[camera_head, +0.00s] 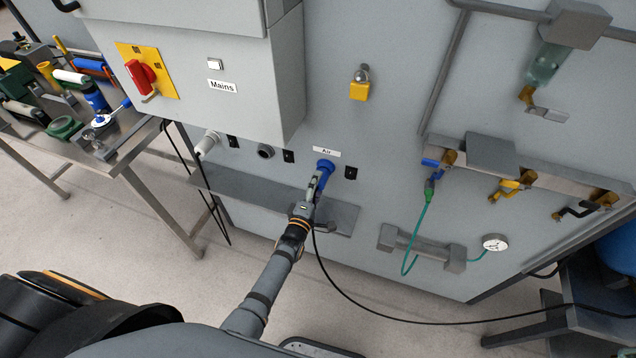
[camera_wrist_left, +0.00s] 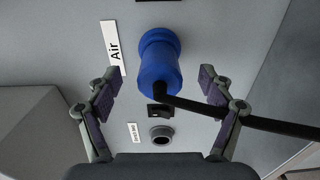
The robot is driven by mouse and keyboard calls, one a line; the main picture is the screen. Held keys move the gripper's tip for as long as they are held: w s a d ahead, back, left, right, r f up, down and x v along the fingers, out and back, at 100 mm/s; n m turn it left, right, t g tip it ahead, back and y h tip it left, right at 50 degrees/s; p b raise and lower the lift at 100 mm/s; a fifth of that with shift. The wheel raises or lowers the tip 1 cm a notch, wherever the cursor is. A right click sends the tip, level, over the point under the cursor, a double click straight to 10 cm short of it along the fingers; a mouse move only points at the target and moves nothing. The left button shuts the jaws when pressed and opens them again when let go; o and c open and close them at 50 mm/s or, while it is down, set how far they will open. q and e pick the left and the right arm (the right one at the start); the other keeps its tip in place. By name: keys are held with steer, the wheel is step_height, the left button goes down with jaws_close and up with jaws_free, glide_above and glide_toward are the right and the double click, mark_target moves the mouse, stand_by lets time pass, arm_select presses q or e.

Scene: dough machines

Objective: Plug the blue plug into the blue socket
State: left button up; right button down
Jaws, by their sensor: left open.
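The blue plug (camera_head: 325,165) is at the grey cabinet wall beside the "Air" label (camera_head: 327,152). In the left wrist view the blue plug (camera_wrist_left: 158,70) stands out from the wall, its black cable (camera_wrist_left: 230,115) running right. The plug appears to be in a blue fitting; the join and the socket's mouth are hidden, so I cannot tell how deep it sits. My left gripper (camera_head: 318,187) is at the plug. In the left wrist view its fingers (camera_wrist_left: 160,80) are open, one on each side of the plug, with gaps. My right gripper is not in view.
A grey shelf (camera_head: 240,189) runs below the sockets. The Mains box (camera_head: 200,75) juts out above. The cable (camera_head: 420,318) hangs down and runs right. Valves (camera_head: 512,186) are at right.

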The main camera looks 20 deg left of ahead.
arm_select(q)
steer(key=shift+s+a+p, duration=0.1)
steer(key=shift+s+p, duration=0.7)
steer(key=shift+s, duration=0.55)
steer(key=s+a, duration=0.1)
steer(key=s, duration=1.1)
stand_by(0.7)
